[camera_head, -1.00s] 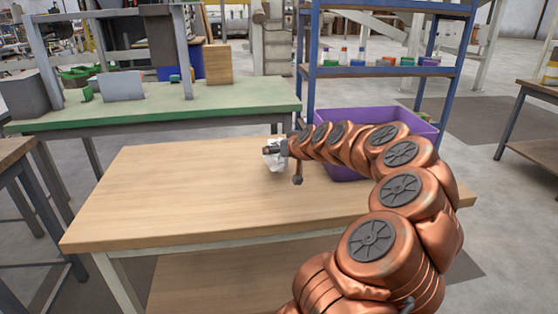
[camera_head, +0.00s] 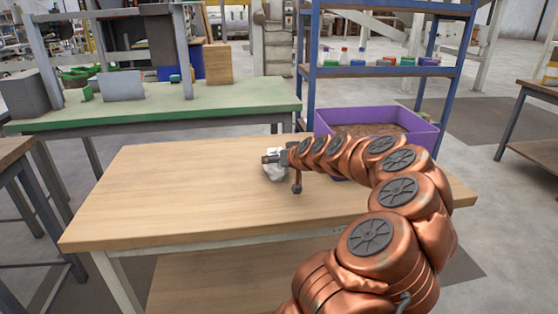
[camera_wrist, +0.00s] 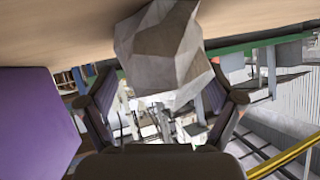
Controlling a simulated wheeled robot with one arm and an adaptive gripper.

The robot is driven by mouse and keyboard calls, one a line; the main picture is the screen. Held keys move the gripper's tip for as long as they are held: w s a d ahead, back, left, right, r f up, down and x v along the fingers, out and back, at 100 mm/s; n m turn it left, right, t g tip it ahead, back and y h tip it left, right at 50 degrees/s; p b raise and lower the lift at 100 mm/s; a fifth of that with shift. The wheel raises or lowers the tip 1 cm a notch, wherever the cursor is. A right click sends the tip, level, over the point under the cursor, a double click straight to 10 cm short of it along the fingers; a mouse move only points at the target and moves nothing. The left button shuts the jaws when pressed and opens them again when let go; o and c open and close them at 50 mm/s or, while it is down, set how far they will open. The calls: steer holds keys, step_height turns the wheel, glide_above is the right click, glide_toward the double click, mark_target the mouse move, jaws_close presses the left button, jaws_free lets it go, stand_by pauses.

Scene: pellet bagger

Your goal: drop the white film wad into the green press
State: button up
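The white film wad (camera_head: 275,172), a crumpled faceted lump, is at the tip of my gripper (camera_head: 279,157), over the back middle of the wooden table. I cannot make out a green press for certain in either view.
A purple bin (camera_head: 420,137) with brown contents stands behind my arm at the table's right. The wooden table (camera_head: 150,195) is otherwise clear. A green-topped bench (camera_head: 220,98) with a grey frame stands behind, and a blue shelf rack (camera_head: 390,72) at the back right.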

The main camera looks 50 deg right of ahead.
steer(key=shift+o, duration=0.2)
steer(key=shift+r, duration=0.15)
steer(key=shift+s+r, duration=0.1)
steer(key=shift+s, duration=0.05)
steer(key=v, duration=1.1)
steer(key=shift+s+a+r, duration=0.15)
steer(key=shift+s, duration=0.1)
